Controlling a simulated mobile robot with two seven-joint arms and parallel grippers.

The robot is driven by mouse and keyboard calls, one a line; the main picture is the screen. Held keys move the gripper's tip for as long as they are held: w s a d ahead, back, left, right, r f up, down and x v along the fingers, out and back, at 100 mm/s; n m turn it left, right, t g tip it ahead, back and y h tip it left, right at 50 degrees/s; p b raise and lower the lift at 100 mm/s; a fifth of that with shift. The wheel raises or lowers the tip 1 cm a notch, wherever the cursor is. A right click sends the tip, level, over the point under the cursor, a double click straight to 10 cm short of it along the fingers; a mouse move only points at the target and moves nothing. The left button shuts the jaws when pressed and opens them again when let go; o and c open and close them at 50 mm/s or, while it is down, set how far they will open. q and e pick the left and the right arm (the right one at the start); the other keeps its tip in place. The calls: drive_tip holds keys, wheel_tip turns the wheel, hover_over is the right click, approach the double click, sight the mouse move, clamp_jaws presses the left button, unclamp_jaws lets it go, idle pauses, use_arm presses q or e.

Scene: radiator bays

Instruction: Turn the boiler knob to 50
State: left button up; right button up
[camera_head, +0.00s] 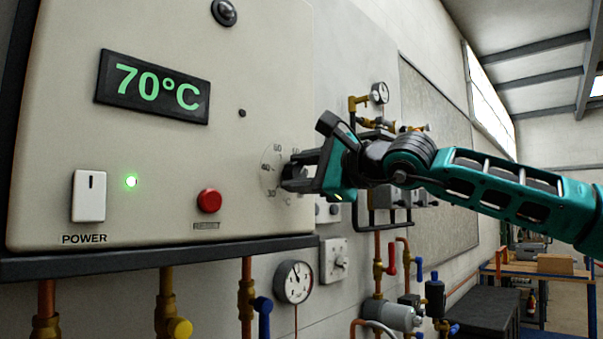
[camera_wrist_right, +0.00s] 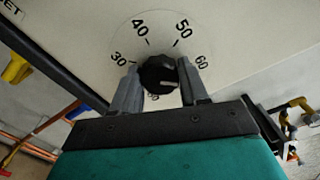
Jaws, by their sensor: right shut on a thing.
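The boiler (camera_head: 140,220) is a cream panel on the left in the head view. Its black display (camera_head: 153,87) reads 70°C in green. The round black knob (camera_wrist_right: 159,74) is in the middle of the right wrist view, inside a dial printed 30, 40, 50 and 60; another number below it is partly covered. A small pale mark shows on the knob's lower side, away from the 50. My right gripper (camera_wrist_right: 160,88) is shut on the knob, one finger on each side. In the head view my right gripper (camera_head: 296,172) hides most of the knob. My left gripper is out of view.
A red reset button (camera_head: 209,201), a lit green lamp (camera_head: 131,182) and a white power switch (camera_head: 89,196) sit left of the dial. Pipes, valves and a gauge (camera_head: 293,282) are below the boiler. More brass fittings stand right of it, behind my right arm.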

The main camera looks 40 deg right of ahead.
drive_tip(key=n, duration=0.3)
drive_tip(key=shift+n, duration=0.4)
drive_tip(key=n+p, duration=0.1)
drive_tip(key=n, duration=0.2)
drive_tip(key=shift+n, duration=0.3)
drive_tip(key=n, duration=0.5)
drive_tip(key=shift+f+p, duration=0.1)
drive_tip(key=shift+p, duration=0.25)
drive_tip(key=shift+n, duration=0.4)
drive_tip(key=o, duration=1.1)
drive_tip(key=shift+c, duration=0.2)
